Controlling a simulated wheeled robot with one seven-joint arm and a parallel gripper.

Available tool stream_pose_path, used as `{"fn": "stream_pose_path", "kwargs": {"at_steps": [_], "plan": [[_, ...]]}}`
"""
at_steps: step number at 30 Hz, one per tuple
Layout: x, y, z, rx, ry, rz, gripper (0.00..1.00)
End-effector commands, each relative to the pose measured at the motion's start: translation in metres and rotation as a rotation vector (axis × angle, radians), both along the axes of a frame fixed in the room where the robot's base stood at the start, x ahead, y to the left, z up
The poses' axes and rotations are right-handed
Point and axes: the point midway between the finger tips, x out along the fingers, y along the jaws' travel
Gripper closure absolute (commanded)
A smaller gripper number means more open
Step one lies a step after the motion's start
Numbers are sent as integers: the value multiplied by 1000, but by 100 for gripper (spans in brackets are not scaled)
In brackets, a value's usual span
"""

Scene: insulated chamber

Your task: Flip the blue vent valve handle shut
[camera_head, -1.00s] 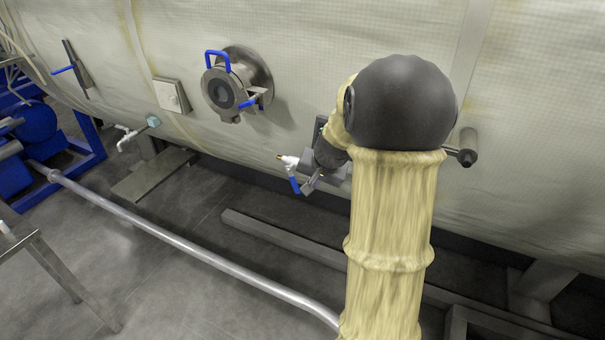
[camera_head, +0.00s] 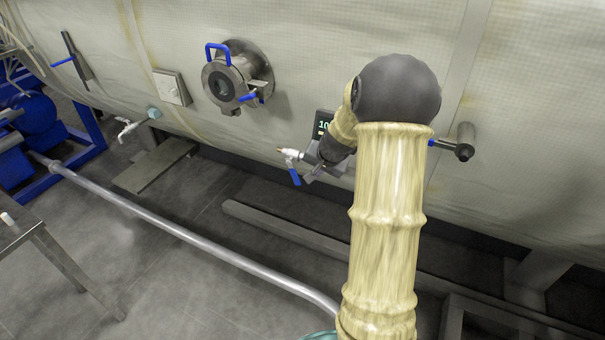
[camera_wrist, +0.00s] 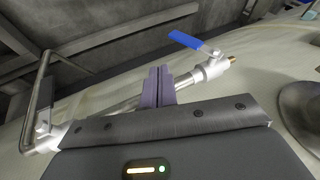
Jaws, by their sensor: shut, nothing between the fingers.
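The vent valve has a white body (camera_head: 290,155) and a blue handle (camera_head: 294,176) that points down and slightly right in the head view. In the wrist view the blue handle (camera_wrist: 185,39) slants up-left from the white valve body (camera_wrist: 214,67), which ends a metal pipe (camera_wrist: 125,105). My gripper (camera_wrist: 159,74) is shut and empty, its purple fingers together in front of the pipe, left of and below the handle. Whether the fingers touch the pipe is unclear. In the head view my gripper (camera_head: 314,174) is small beside the valve, partly hidden by my wrist.
The pale insulated chamber wall (camera_head: 350,40) runs behind. A round port (camera_head: 235,80) with blue handles sits up-left of the valve. Another small tap (camera_head: 128,126) is at far left. A long metal pipe (camera_head: 190,240) crosses the floor. The wrist view shows another white fitting (camera_wrist: 42,135) at left.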

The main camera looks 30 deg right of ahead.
Motion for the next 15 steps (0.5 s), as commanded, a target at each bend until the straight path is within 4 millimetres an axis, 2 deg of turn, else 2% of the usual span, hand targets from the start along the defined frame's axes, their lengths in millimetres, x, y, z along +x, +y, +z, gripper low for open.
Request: {"fn": "stream_pose_path", "kwargs": {"at_steps": [10,15], "plan": [[24,-1,-40,2,1,0,100],[44,15,-46,1,1,3,100]]}}
